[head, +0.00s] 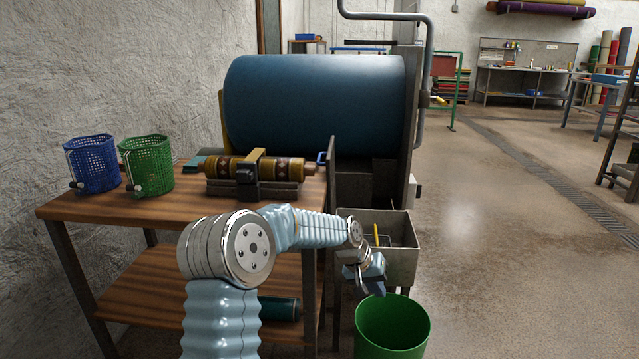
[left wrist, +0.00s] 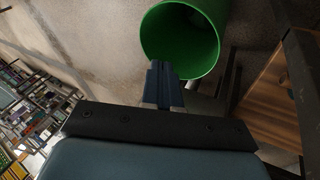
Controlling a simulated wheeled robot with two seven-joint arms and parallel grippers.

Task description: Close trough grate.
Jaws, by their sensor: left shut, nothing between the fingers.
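My arm hides part of the trough, and I cannot tell how far open the grate is. My left gripper (head: 377,284) is shut and empty, in front of the trough's left side and above the green bucket (head: 392,327). In the left wrist view the shut fingers (left wrist: 161,72) point at the green bucket (left wrist: 152,38), with nothing between them. My right gripper is not in view.
A wooden table (head: 105,207) on the left holds a blue basket (head: 93,165), a green basket (head: 147,165) and a patterned roll (head: 283,169) in a stand. The blue drum (head: 315,105) is behind.

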